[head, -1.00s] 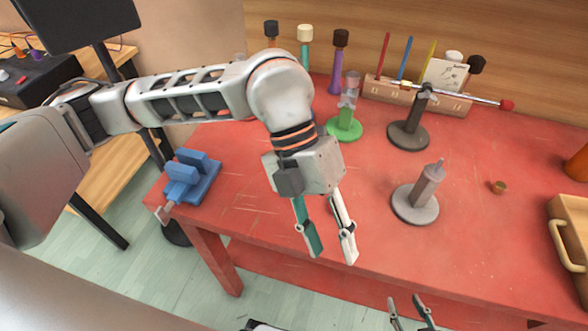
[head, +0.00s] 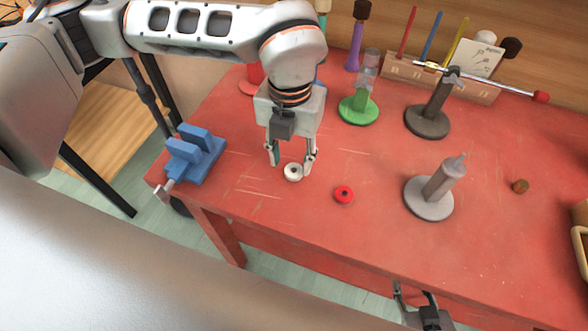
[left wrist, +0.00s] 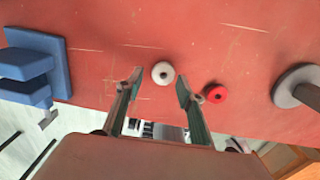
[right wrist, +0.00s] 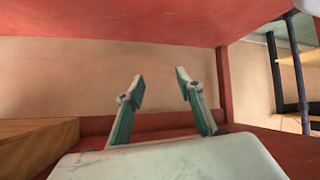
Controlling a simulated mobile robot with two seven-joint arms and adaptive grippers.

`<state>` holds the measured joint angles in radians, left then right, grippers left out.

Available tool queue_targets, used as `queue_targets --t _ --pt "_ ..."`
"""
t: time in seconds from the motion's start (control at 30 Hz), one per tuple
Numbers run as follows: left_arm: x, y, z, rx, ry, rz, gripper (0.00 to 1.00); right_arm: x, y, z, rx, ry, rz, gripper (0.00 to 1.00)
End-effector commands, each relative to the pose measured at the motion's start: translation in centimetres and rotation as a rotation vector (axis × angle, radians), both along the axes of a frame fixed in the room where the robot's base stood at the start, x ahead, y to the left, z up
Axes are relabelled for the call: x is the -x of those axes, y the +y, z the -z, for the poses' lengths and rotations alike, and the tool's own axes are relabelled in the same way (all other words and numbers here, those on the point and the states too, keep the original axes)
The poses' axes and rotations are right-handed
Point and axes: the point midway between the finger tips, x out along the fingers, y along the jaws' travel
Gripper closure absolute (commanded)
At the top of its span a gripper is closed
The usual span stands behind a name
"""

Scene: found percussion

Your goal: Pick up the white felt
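The white felt (head: 293,172) is a small round disc with a centre hole, lying on the red table. It also shows in the left wrist view (left wrist: 163,73), ahead of and between my finger tips. My left gripper (head: 291,163) points down over it, open, with a finger on each side. I cannot tell whether the tips touch the table. My right gripper (right wrist: 157,88) is open and empty, low at the table's front edge; it shows partly in the head view (head: 415,296).
A red felt (head: 344,194) lies close to the right of the white one. A grey stand (head: 430,197) is farther right, a green stand (head: 358,110) and a dark stand (head: 428,121) behind. A blue vise (head: 196,155) sits at the left edge of the table (head: 300,228).

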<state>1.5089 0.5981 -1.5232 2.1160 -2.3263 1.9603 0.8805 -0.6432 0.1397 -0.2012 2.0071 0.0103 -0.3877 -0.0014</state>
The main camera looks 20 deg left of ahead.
Motion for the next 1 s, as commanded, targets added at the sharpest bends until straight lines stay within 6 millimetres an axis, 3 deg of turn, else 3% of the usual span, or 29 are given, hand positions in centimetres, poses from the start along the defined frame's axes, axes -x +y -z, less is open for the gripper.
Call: queue_targets --t 0.1,0.2,0.37,0.5,1.0 --pt "0.0 0.0 1.9 0.001 0.004 0.000 0.62 0.0 0.0 0.2 0.002 0.000 -0.001 0.64" --pt "0.0 0.0 2.4 0.001 0.003 0.000 0.62 -0.3 0.0 0.0 0.002 -0.005 -0.002 0.64" --pt "0.0 0.0 2.4 0.001 0.001 0.001 0.62 -0.9 0.0 -0.4 0.002 -0.016 -0.001 0.64" --pt "0.0 0.0 2.4 0.001 0.001 0.001 0.80 -1.2 0.0 -0.6 0.003 -0.023 -0.001 0.64" --pt "-0.1 -0.1 1.6 0.002 -0.002 0.002 0.80 -0.6 -0.1 -0.4 0.002 -0.012 -0.001 0.64"
